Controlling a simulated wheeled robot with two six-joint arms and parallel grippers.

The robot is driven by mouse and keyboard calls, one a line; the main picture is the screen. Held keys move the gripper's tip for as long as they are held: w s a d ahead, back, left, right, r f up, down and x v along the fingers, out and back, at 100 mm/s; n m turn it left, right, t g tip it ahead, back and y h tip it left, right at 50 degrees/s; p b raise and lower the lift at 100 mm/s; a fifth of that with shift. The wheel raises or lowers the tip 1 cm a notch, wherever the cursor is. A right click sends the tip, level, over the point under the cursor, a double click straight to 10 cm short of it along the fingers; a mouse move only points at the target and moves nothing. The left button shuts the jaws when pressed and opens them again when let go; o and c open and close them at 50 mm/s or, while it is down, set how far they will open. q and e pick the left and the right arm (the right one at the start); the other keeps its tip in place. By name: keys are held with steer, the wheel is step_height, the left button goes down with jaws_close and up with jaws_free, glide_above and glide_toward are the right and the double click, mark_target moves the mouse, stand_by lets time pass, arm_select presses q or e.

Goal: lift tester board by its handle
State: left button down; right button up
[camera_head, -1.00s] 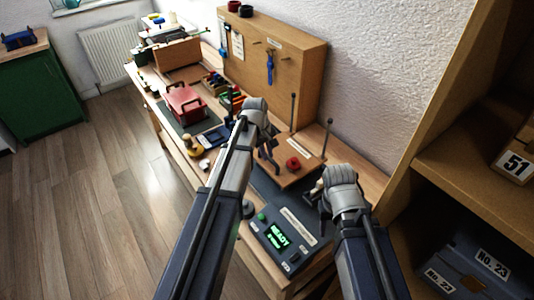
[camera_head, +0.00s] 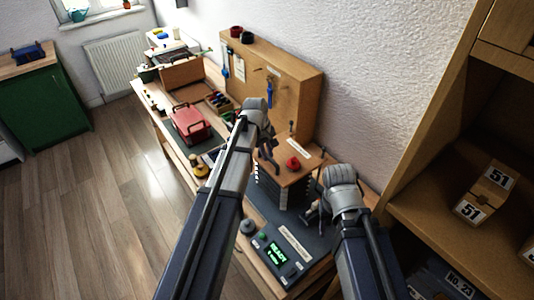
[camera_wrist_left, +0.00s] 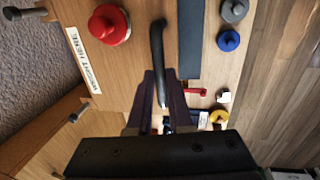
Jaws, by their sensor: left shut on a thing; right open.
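The tester board (camera_head: 305,172) is a wooden plate with a red round weight (camera_head: 293,163) on top and a white label. It stands raised above the dark tester base (camera_head: 262,215), with a dark ribbed part (camera_head: 282,193) showing beneath it. My left gripper (camera_head: 268,158) is shut on the board's black handle. In the left wrist view the curved handle (camera_wrist_left: 158,50) runs down between my left fingers (camera_wrist_left: 155,105), beside the red weight (camera_wrist_left: 108,25). My right gripper (camera_head: 314,208) is open beside the board's right side, close to the base; its fingertips are partly hidden.
The base's lit green display (camera_head: 278,254) is at the front. A red case (camera_head: 190,124) and an open wooden box (camera_head: 184,80) stand farther left on the bench. A pegboard (camera_head: 290,92) stands behind. Shelves with numbered boxes (camera_head: 486,193) are at the right.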

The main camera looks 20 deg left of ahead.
arm_select(q)
steer(key=shift+r, duration=0.1)
steer(key=c, duration=0.8)
jaws_free()
steer(key=shift+c, duration=0.2)
steer(key=shift+r, duration=0.1)
step_height(320, 180, up, 8)
steer(key=s+p, duration=0.1)
steer(key=p, duration=0.6)
steer(key=shift+a+f, duration=0.25)
steer(key=shift+a, duration=0.2)
